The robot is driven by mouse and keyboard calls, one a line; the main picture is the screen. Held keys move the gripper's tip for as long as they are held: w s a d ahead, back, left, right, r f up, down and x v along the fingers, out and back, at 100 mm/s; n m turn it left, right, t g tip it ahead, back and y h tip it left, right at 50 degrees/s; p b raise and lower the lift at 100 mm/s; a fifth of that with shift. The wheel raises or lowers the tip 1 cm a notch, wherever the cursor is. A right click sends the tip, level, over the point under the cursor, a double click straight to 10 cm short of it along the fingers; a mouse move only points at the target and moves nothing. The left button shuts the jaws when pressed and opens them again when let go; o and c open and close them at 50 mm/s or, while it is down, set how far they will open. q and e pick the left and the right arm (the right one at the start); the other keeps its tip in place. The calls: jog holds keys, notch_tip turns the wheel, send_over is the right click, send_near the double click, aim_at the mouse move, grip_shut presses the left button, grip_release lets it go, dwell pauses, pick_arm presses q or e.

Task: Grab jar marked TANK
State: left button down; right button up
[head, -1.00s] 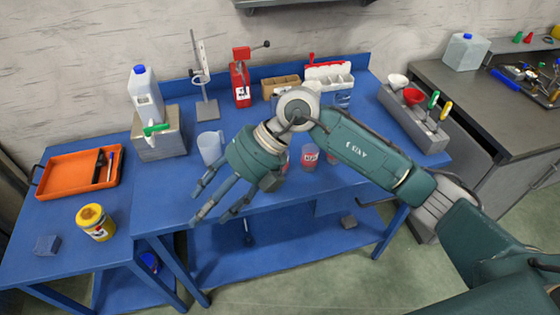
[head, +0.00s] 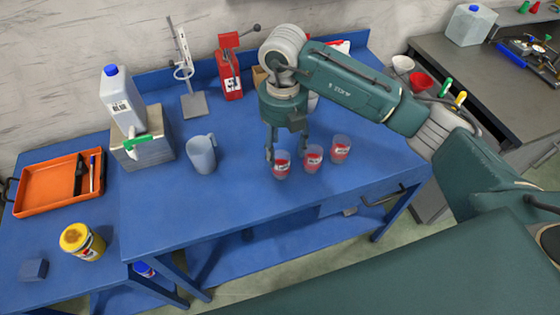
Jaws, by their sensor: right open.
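Three clear jars with red labels stand in a row near the front of the blue bench: a left jar (head: 281,165), a middle jar (head: 313,158) and a right jar (head: 340,149). The label words are too small to read, so I cannot tell which is marked TANK. My right gripper (head: 286,151) points down, open and empty, just behind and above the left jar, with its fingers spread. I cannot tell whether a finger touches a jar. My left gripper is not in view.
A pale jug (head: 201,154) stands left of the jars on the blue bench (head: 225,205). Behind are a metal stand (head: 194,104) and a red tool (head: 230,72). A white canister (head: 122,102) sits on a grey box. The bench in front of the jug is clear.

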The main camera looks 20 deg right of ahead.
aim_at(281, 161)
notch_tip(281, 161, down, 2)
jog(key=shift+w+f+p, duration=0.1)
jog(key=shift+f+p, duration=0.05)
jog(key=shift+p, duration=0.3)
jog(key=f, duration=0.1)
jog(key=f+p, duration=0.1)
jog(key=f, duration=0.2)
jog(key=shift+w+f+p, duration=0.15)
jog(key=shift+w+p, duration=0.1)
jog(key=shift+p, duration=0.15)
jog(key=shift+f, duration=0.15)
jog(key=shift+a, duration=0.1)
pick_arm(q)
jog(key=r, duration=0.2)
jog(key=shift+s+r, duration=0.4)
pick_arm(e)
jog(key=c, duration=1)
